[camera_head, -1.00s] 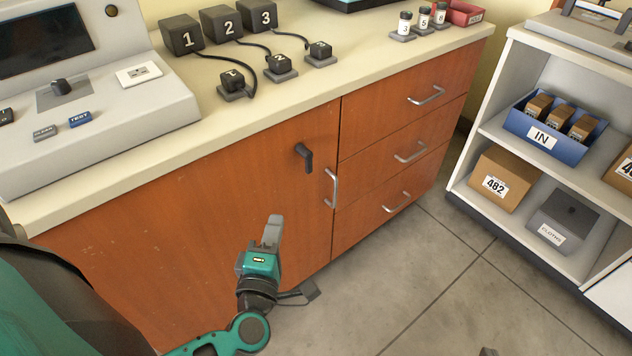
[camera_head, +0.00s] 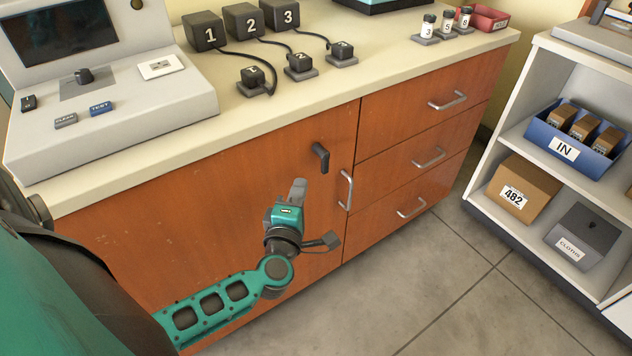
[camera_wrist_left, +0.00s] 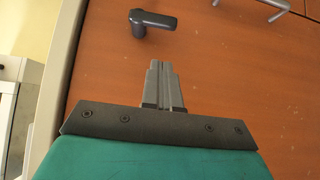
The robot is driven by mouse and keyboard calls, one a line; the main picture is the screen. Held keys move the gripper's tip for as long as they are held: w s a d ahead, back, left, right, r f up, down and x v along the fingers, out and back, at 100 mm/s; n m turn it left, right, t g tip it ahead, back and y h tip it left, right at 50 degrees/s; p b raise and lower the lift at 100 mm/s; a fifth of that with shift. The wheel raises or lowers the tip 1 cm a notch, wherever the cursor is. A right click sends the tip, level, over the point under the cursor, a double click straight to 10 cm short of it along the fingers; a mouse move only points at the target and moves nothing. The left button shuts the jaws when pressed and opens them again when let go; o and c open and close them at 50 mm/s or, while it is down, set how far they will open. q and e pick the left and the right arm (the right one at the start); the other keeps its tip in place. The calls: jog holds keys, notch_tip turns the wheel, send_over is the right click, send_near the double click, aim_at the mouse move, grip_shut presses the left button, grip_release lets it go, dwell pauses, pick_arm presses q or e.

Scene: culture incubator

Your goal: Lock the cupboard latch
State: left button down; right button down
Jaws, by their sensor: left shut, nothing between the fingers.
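The cupboard latch (camera_head: 320,157) is a dark lever handle on the orange-brown cupboard door (camera_head: 215,210), near its upper right corner. In the head view its lever hangs downward. The latch also shows at the top of the left wrist view (camera_wrist_left: 153,20), ahead of the fingers and apart from them. My left gripper (camera_head: 298,190) is in front of the door, just below the latch. Its grey fingers are shut together with nothing between them, as the left wrist view (camera_wrist_left: 163,84) shows. My right gripper is not in view.
A silver bar handle (camera_head: 346,190) is on the door just right of the latch. Drawers (camera_head: 420,150) with similar handles are to the right. The countertop (camera_head: 330,90) above holds numbered boxes and a console (camera_head: 110,110). An open shelf (camera_head: 505,135) stands right, with bare floor between.

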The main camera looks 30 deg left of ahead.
pick_arm(q)
jog(key=w, duration=0.2)
jog(key=w+d, duration=0.1)
jog(key=w, duration=0.1)
jog(key=shift+w+d+b, duration=0.15)
jog(key=shift+w+b, duration=0.1)
jog(key=shift+b, duration=0.1)
